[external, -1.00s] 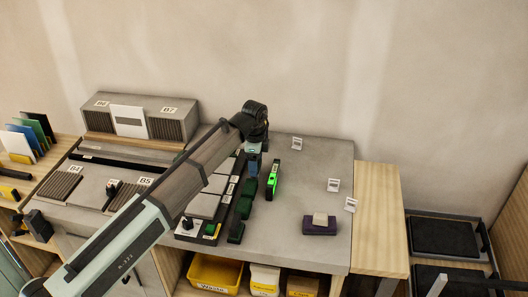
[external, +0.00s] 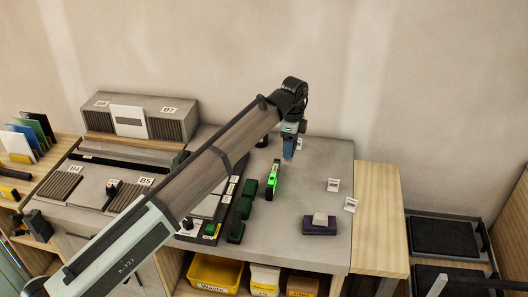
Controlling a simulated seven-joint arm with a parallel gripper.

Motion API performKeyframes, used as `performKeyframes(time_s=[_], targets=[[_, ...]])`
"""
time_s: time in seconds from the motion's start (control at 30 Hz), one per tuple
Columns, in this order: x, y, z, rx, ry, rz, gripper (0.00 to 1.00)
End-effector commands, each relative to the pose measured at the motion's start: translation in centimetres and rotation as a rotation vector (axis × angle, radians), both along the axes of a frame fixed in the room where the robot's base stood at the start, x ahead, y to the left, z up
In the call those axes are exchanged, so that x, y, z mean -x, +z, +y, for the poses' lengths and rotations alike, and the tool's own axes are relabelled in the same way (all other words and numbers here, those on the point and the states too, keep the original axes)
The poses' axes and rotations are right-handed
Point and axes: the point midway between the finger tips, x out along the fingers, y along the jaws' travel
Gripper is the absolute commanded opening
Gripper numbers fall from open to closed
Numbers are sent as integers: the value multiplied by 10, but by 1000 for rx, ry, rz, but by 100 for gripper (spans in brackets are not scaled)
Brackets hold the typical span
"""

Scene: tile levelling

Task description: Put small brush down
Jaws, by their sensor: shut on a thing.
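My gripper (external: 289,149) is above the back right part of the grey worktop, close to a small white label stand. It is shut on the small brush, which is too small and too covered by the fingers to make out clearly. The gripper points downward. I cannot tell whether the brush touches the worktop.
A purple block with a pale top (external: 319,226) lies at the front right. White label stands (external: 333,185) line the right side. Worktop between is clear.

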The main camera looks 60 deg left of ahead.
Motion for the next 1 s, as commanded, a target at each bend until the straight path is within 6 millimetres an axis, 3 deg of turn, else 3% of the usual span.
performKeyframes(time_s=[0.03, 0.1, 0.2, 0.33, 0.57, 0.83, 1.0], targets=[[-29, 3, -4, 0, -6, 1, 21], [-52, 5, -5, -1, -2, -1, 21], [-77, 8, -2, -2, 20, -6, 21], [-95, 11, 2, -4, 55, -16, 21], [-95, 3, 2, -8, 119, -29, 21], [-94, -38, 2, -8, 119, -28, 21], [-95, -53, 2, -8, 119, -30, 21]])
